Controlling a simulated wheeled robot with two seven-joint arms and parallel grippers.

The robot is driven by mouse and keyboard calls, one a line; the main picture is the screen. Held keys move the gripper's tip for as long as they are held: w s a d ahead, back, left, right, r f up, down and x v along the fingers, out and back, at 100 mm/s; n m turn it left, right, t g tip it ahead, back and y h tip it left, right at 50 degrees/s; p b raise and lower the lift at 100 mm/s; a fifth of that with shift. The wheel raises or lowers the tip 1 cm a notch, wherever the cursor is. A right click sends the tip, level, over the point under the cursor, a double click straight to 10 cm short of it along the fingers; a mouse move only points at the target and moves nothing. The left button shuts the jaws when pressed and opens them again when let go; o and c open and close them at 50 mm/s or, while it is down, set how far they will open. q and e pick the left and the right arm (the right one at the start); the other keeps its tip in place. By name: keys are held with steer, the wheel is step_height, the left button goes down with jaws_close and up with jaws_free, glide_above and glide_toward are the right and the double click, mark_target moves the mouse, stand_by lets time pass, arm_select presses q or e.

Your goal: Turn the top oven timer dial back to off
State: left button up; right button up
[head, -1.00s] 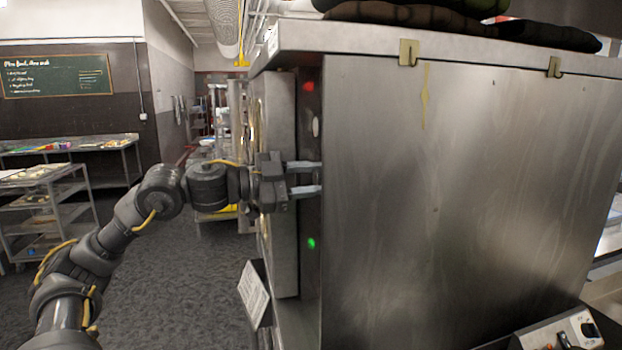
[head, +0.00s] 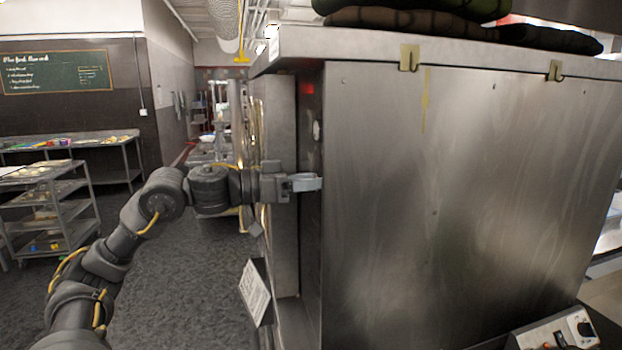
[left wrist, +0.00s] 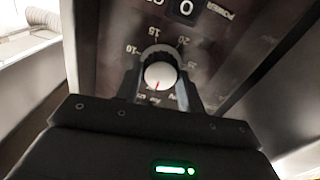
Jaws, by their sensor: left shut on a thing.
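My left gripper (left wrist: 160,90) is shut on the dial, one finger on each side. In the head view my left gripper (head: 306,183) reaches the oven's front edge, fingers edge-on; the dial is hidden there. My right gripper is not in view.
The big steel oven (head: 460,190) fills the right, with folded cloths (head: 420,16) on top. A red light (head: 308,89) shows on its panel. A tilted card (head: 256,292) hangs below. A rolling rack (head: 55,205) stands at left; the floor between is clear.

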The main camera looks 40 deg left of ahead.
arm_select(q)
steer(key=shift+n, duration=0.6)
steer(key=o, duration=1)
steer(key=shift+c, duration=0.2)
steer(key=b+v, duration=0.8)
steer(key=v, duration=0.3)
steer(key=shift+w, duration=0.1)
